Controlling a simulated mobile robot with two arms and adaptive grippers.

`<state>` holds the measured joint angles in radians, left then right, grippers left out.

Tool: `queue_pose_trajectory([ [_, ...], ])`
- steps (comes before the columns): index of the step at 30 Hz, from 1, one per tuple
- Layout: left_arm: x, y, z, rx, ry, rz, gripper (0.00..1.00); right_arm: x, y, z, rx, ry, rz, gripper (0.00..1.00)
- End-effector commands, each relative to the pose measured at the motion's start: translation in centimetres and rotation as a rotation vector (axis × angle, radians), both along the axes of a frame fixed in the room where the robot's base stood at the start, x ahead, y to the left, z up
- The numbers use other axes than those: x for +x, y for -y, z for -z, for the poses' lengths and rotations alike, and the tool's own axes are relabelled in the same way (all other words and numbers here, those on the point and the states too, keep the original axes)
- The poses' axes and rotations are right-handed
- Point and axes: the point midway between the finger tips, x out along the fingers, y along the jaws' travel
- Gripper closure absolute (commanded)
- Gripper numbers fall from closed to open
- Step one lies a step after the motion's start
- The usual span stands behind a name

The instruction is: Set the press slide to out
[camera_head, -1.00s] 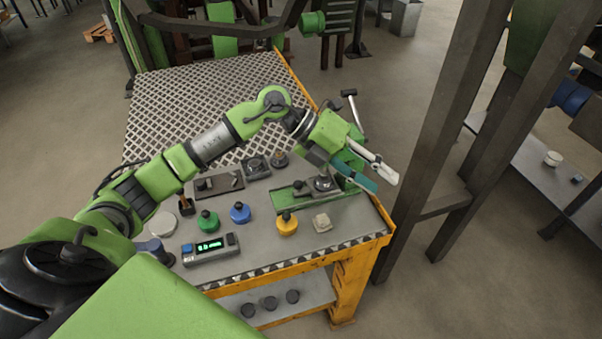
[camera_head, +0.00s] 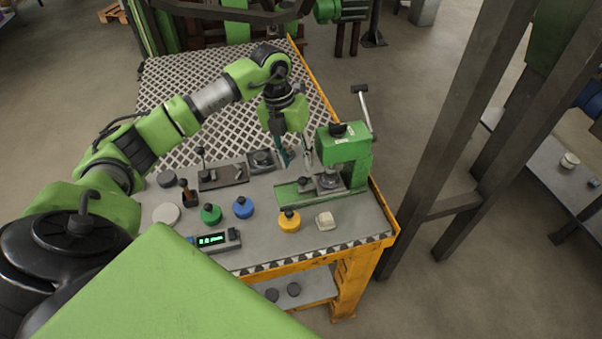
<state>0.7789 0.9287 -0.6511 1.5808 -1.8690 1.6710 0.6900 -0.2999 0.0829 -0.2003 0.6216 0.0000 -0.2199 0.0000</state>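The green press (camera_head: 347,150) stands at the right end of the workbench, with a long lever (camera_head: 365,108) on its far right side. Its green slide base (camera_head: 293,197) reaches out to the left. A small dark knob (camera_head: 304,183) stands on it, and a grey metal fixture (camera_head: 328,182) sits under the press head. My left gripper (camera_head: 295,160) points down just behind and left of the press. Its two fingers are apart, with nothing seen between them. I cannot tell whether a fingertip touches anything. My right gripper is not in view.
On the bench are green (camera_head: 210,214), blue (camera_head: 243,207) and yellow (camera_head: 289,221) knobbed pieces, a pale block (camera_head: 325,221), a digital readout (camera_head: 213,240) and a lever box (camera_head: 222,175). A dark steel post (camera_head: 455,130) stands right of the bench.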

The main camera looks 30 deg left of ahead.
Motion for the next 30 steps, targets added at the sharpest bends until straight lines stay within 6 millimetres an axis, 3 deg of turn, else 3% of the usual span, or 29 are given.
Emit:
queue_pose_trajectory([
  [3,0.0,0.6,2.4,-0.003,-0.003,0.001,0.65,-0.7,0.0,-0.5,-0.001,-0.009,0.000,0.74],
  [9,0.3,1.1,5.2,-0.001,0.000,0.001,0.65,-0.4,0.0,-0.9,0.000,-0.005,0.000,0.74],
  [22,0.4,1.2,6.3,-0.001,0.002,0.002,0.65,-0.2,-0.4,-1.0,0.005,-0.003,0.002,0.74],
  [26,0.4,1.2,6.2,-0.001,0.002,0.002,0.96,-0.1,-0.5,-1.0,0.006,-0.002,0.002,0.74],
  [27,0.4,1.2,6.2,-0.001,0.002,0.002,1.00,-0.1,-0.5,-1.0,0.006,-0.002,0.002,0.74],
  [30,0.4,1.2,6.2,-0.001,0.001,0.001,1.00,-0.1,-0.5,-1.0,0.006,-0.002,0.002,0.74],
])
